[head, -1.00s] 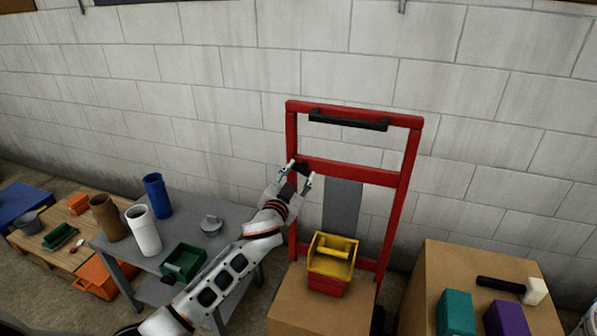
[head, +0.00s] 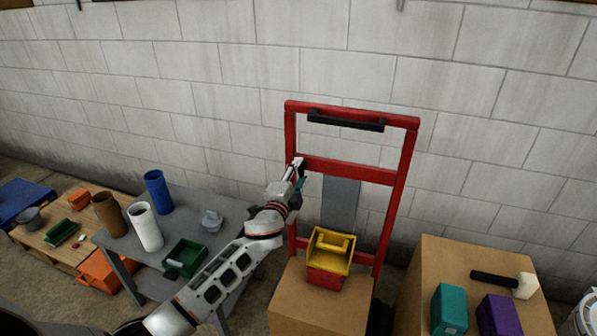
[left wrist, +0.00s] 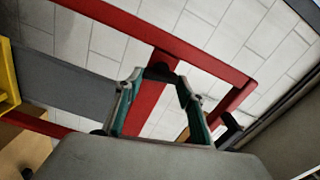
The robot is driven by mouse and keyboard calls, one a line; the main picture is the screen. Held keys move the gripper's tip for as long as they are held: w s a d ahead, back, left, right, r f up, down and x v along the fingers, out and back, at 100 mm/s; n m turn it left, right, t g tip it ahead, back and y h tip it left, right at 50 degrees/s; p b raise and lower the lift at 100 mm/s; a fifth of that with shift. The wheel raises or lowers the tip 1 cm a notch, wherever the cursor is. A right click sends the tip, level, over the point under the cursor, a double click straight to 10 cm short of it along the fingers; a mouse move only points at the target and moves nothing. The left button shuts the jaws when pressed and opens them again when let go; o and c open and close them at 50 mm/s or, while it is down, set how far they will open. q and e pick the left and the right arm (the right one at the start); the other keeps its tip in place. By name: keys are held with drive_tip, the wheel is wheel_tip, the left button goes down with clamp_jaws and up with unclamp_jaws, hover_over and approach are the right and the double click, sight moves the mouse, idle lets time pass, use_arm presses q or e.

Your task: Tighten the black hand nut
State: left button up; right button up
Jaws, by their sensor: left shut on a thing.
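The black hand nut (left wrist: 160,71) sits on the red upright of the hand truck (head: 399,190), where the lower crossbar meets it. In the left wrist view it shows between the two fingertips. In the head view my left gripper (head: 299,168) covers it. My left gripper (left wrist: 160,78) is shut on the nut, with one finger on each side. How far the nut is screwed in cannot be seen. My right gripper is in neither view.
A yellow and red bin (head: 329,253) stands on a cardboard box (head: 292,305) before the truck. A grey table (head: 190,225) at left holds cylinders and a green bin (head: 186,258). Another box (head: 440,263) at right holds a mallet (head: 503,282) and two blocks.

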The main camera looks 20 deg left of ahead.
use_arm(q)
drive_tip(key=shift+m, duration=1.2)
drive_tip(key=o, duration=1.1)
drive_tip(key=shift+o, duration=0.2)
drive_tip(key=shift+s+f, duration=0.15)
drive_tip(key=shift+s, duration=0.45)
drive_tip(key=s, duration=1)
drive_tip(key=shift+s+a, duration=0.2)
drive_tip(key=shift+s, duration=0.2)
